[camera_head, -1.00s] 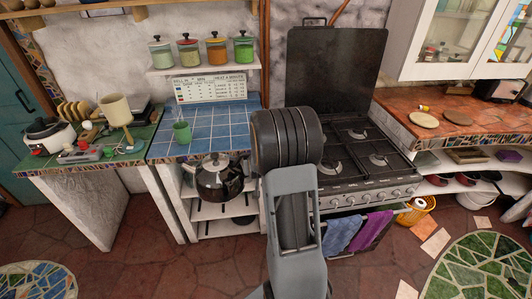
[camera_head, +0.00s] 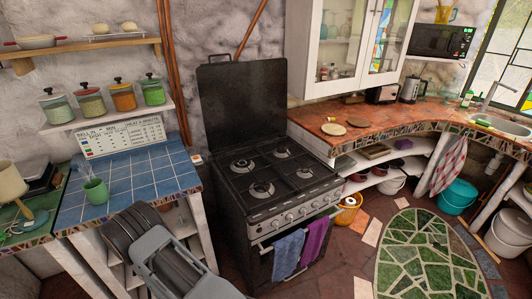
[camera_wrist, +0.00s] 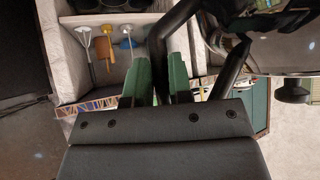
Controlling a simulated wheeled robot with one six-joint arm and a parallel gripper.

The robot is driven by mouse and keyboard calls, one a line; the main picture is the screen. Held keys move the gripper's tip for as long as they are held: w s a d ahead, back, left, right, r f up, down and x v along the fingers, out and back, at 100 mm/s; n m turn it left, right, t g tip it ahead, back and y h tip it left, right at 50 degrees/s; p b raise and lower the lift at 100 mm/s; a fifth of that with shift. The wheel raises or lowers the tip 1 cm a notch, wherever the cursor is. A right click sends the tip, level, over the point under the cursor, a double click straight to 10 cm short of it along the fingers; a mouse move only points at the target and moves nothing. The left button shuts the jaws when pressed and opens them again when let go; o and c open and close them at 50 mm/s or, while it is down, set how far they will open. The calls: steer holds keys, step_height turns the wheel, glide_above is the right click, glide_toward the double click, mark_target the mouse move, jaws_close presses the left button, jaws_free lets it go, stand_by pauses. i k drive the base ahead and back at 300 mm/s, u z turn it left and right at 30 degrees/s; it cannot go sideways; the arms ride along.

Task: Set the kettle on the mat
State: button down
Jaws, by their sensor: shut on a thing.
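In the wrist view my gripper (camera_wrist: 161,80) has its green fingers closed on the black handle of the kettle (camera_wrist: 285,58). The kettle's shiny dark body shows at the upper right of that view, partly cut off. In the head view my arm fills the lower left, and the gripper and kettle do not show. I cannot tell which is the task's mat. Both look bare and are far from my gripper.
The black stove (camera_head: 265,170) with its lid raised stands between the blue tiled counter (camera_head: 125,183) and the terracotta counter (camera_head: 400,118). A toaster (camera_head: 382,94) and an electric kettle (camera_head: 413,88) stand behind the mats.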

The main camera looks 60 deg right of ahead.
mark_target(359, 121)
steer(key=u, duration=0.05)
steer(key=k, duration=0.5)
steer(key=u, duration=1.75)
steer(key=k, duration=2.8)
steer(key=z, duration=3.1)
